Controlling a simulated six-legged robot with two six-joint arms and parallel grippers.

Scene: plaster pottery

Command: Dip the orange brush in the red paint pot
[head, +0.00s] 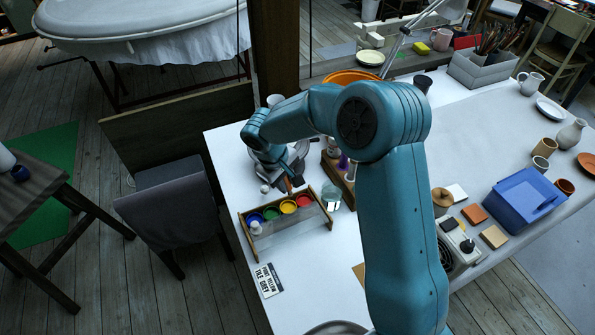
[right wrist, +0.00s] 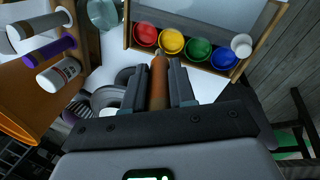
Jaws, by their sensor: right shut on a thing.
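The red paint pot (head: 304,201) is at the right end of a row of pots in a wooden tray (head: 284,222). It also shows at the left end of the row in the right wrist view (right wrist: 145,35). My right gripper (head: 290,179) is shut on the orange brush (right wrist: 158,86), whose handle lies between the two fingers. The brush (head: 288,186) points toward the tray, its end near the red and yellow pots in the wrist view. I cannot tell its height above them. The left gripper is not in view.
Yellow (head: 288,206), green (head: 270,213) and blue (head: 254,218) pots stand beside the red one. A glass jar (head: 331,195) and a wooden rack of bottles (head: 338,172) are close on the right. A lettered card (head: 268,280) lies in front.

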